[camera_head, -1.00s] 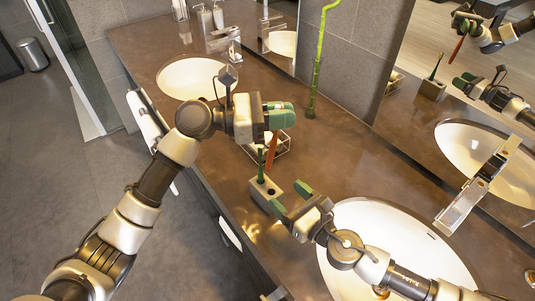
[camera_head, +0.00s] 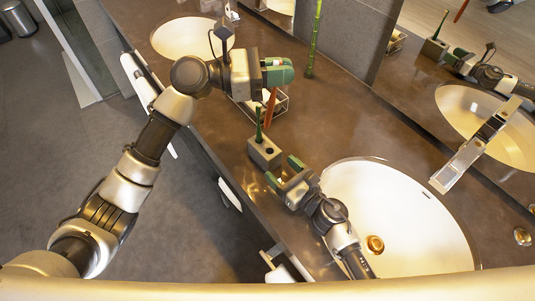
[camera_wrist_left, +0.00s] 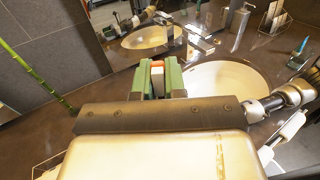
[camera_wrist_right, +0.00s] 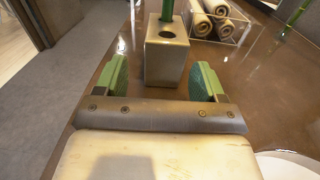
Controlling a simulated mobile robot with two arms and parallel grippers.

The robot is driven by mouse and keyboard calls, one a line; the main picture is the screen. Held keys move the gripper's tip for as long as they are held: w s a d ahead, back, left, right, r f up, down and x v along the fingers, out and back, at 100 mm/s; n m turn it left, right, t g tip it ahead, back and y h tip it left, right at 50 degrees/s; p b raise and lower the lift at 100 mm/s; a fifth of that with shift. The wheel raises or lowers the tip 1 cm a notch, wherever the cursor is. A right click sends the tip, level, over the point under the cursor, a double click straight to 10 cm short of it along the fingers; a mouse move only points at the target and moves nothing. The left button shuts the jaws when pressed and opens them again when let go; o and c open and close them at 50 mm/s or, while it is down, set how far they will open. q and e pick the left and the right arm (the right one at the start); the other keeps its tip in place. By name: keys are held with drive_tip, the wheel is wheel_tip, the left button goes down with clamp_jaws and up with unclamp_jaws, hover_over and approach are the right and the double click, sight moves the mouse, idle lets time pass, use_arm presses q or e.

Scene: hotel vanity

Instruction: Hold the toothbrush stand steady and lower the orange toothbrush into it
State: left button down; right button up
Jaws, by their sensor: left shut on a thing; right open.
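The stand (camera_head: 264,152) is a small grey-beige block on the brown counter. A green toothbrush (camera_head: 258,124) stands upright in one of its holes; another hole, seen in the right wrist view of the stand (camera_wrist_right: 166,62), is empty. My left gripper (camera_head: 279,73) is above and behind the stand, shut on the orange toothbrush (camera_head: 270,107), which hangs down nearly upright. The left wrist view shows the orange toothbrush (camera_wrist_left: 157,66) between the fingers. My right gripper (camera_head: 282,169) is low beside the stand, open, its fingers pointing at it with gaps on both sides.
A green bamboo stalk (camera_head: 314,40) stands near the mirror. The counter's front edge is close to the stand.

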sight(274, 161)
drive_tip(key=x, duration=0.5)
drive_tip(key=shift+w+a, duration=0.15)
drive_tip(key=shift+w, duration=0.2)
use_arm(q)
drive_tip(key=shift+w, duration=0.1)
use_arm(e)
drive_tip(key=shift+w+a, duration=0.2)
use_arm(q)
drive_tip(key=shift+f, duration=0.1)
use_arm(e)
drive_tip(key=c, duration=0.9)
use_arm(q)
drive_tip(key=shift+h, duration=0.8)
drive_tip(key=f, duration=0.2)
drive_tip(key=a+f, duration=0.1)
drive_tip(key=f, duration=0.1)
drive_tip(key=a+f, duration=0.1)
drive_tip(key=f, duration=0.1)
drive_tip(key=shift+s, duration=0.2)
use_arm(e)
drive_tip(key=shift+o, duration=0.2)
use_arm(q)
drive_tip(key=shift+f, duration=3.75)
